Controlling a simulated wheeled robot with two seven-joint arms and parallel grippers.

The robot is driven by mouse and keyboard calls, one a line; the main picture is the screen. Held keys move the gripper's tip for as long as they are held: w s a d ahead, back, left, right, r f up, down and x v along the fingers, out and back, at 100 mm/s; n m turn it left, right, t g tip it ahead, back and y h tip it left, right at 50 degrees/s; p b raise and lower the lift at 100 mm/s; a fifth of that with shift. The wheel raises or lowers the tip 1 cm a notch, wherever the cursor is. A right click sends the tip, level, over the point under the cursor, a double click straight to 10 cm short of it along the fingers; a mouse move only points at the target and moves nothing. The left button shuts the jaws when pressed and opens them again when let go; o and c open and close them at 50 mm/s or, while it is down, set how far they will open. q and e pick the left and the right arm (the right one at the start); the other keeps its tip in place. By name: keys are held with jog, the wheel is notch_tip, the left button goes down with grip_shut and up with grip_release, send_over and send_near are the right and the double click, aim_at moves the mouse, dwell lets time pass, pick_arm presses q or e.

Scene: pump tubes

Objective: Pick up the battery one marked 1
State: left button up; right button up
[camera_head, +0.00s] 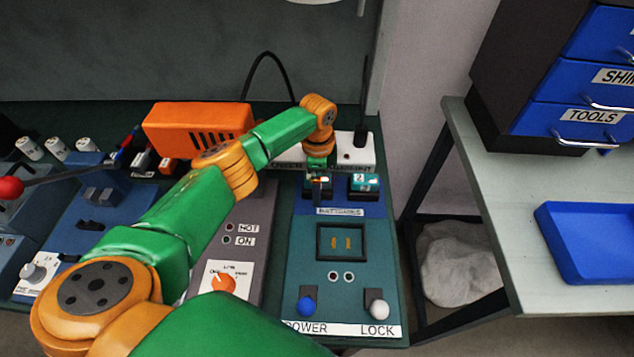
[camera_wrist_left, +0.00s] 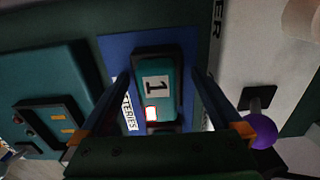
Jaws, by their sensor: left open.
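The battery marked 1 (camera_wrist_left: 172,102) is a teal block with a white label and a lit red-white patch. It sits on the blue batteries pad (camera_wrist_left: 118,52). In the head view battery 1 (camera_head: 325,190) is partly hidden under my left gripper (camera_head: 318,178). In the wrist view my left gripper (camera_wrist_left: 159,74) is open, with one finger on each side of battery 1. I cannot tell whether the fingers touch it. My right gripper is not in view.
The battery marked 2 (camera_head: 366,184) sits just right of battery 1. A teal panel (camera_head: 300,260) with a framed socket (camera_head: 341,242) and two knobs lies in front. An orange box (camera_head: 198,130) is to the left.

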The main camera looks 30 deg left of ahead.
pick_arm(q)
jog(key=shift+s+d+r, duration=0.1)
jog(key=c, duration=0.8)
grip_shut()
jog(key=shift+r, duration=0.1)
